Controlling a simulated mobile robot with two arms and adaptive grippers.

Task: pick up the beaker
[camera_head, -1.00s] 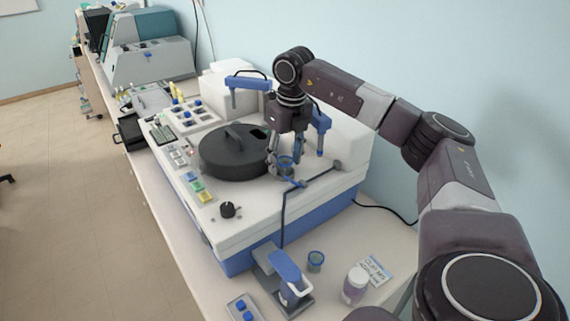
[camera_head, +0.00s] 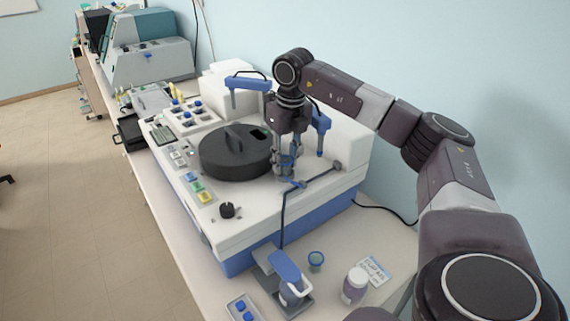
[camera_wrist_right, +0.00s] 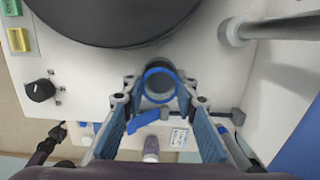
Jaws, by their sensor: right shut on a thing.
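The beaker (camera_wrist_right: 160,74), a small clear cup with a blue rim, stands upright on the white top of the staining machine, beside the round black lid. My right gripper (camera_head: 287,162) points down over it. In the right wrist view, the fingertips of that gripper (camera_wrist_right: 160,92) sit on either side of the beaker and are shut on it. In the head view, the fingers mostly hide the beaker. I cannot tell any gap between its base and the machine top. My left gripper is not in view.
The black lid (camera_head: 229,152) is close on the left. A thin dark bar (camera_head: 283,222) runs in front of the gripper.

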